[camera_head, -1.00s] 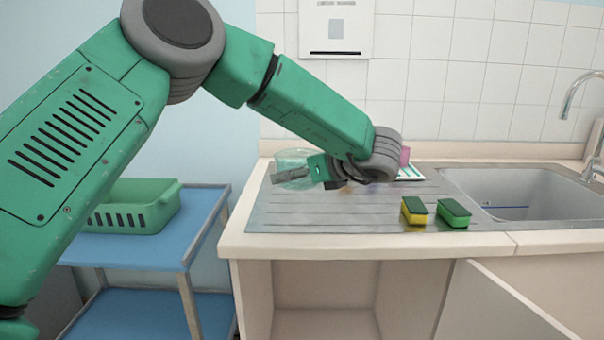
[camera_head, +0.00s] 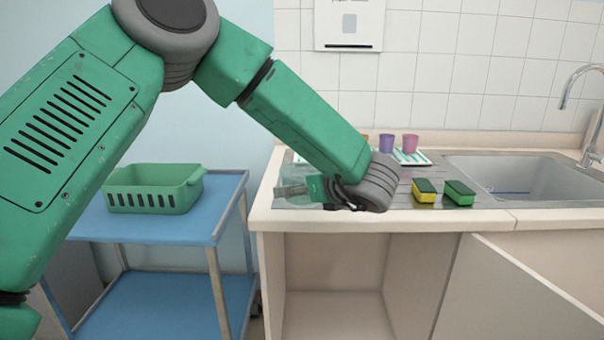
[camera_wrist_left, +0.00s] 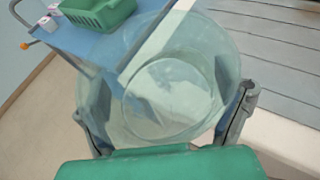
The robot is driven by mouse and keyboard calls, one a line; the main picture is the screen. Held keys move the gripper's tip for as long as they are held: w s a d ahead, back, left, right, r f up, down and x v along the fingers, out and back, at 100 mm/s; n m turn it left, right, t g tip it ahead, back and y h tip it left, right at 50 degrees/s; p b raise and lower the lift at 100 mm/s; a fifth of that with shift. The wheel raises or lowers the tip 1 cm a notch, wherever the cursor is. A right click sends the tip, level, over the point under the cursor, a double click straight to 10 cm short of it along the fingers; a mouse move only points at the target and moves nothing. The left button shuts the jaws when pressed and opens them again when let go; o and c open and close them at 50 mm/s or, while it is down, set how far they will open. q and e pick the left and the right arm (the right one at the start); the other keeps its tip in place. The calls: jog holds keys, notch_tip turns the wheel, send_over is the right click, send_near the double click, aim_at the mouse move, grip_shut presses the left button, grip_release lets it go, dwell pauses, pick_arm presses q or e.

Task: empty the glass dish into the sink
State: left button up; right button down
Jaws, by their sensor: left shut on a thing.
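The glass dish (camera_wrist_left: 175,95) is a clear, round vessel, seen between my two fingers in the left wrist view. In the head view the dish (camera_head: 291,172) shows at the counter's left end, partly hidden by my gripper. My left gripper (camera_head: 292,190) is shut on the dish; in the left wrist view its fingers (camera_wrist_left: 168,130) press on both sides. I cannot tell whether the dish holds liquid. The sink (camera_head: 520,180) is a grey basin at the right of the counter. My right gripper is not in view.
Yellow-green sponges (camera_head: 425,190) (camera_head: 459,193) lie on the drainboard (camera_head: 402,200) between my gripper and the sink. Coloured cups (camera_head: 410,143) stand on a striped cloth (camera_head: 420,159) at the back. A faucet (camera_head: 590,120) rises behind the sink. A blue cart (camera_head: 150,225) carries a green basket (camera_head: 155,190).

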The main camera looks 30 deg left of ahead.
pick_arm(q)
jog(key=s+d+f+m+t+h, duration=0.2)
jog(key=s+d+f+m+h, duration=0.2)
jog(key=f, duration=0.3)
jog(key=s+d+f+m+t+h, duration=0.3)
jog(key=s+d+f+m+h, duration=0.1)
jog(key=f, duration=0.4)
jog(key=s+d+f+m+t+h, duration=0.2)
jog(key=s+d+f+m+h, duration=0.2)
jog(key=f, duration=0.4)
jog(key=shift+s+d+f+m+t+h, duration=0.25)
jog(key=shift+s+d+m+t+h, duration=0.1)
jog(key=shift+s+m, duration=0.2)
